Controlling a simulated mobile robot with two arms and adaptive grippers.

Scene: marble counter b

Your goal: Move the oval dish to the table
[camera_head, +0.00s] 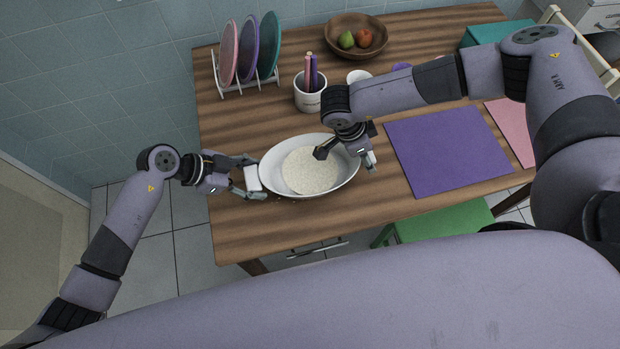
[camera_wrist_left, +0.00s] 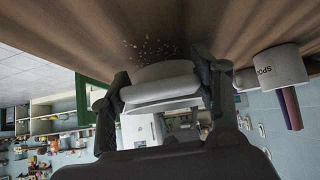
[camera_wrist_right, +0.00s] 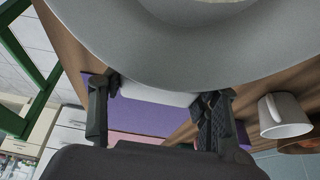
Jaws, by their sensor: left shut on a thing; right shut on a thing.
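The white oval dish (camera_head: 268,165) holds a pale, grainy filling and is at the table's left front part. Its underside fills the top of the right wrist view (camera_wrist_right: 200,45). My left gripper (camera_head: 253,180) is shut on the dish's left end; the left wrist view shows the white handle (camera_wrist_left: 160,95) between its fingers. My right gripper (camera_head: 362,160) is shut on the right end, partly hidden by its own wrist. The wooden table (camera_head: 270,225) is under the dish. I cannot tell whether the dish touches it.
A purple placemat (camera_head: 447,150) lies right of the dish. Behind stand a utensil cup (camera_head: 310,100), a plate rack (camera_head: 247,88), a white mug (camera_head: 358,76) and a fruit bowl (camera_head: 356,37). A green stool (camera_head: 445,220) is at the front. Small pale grains (camera_wrist_left: 150,48) lie scattered near the dish.

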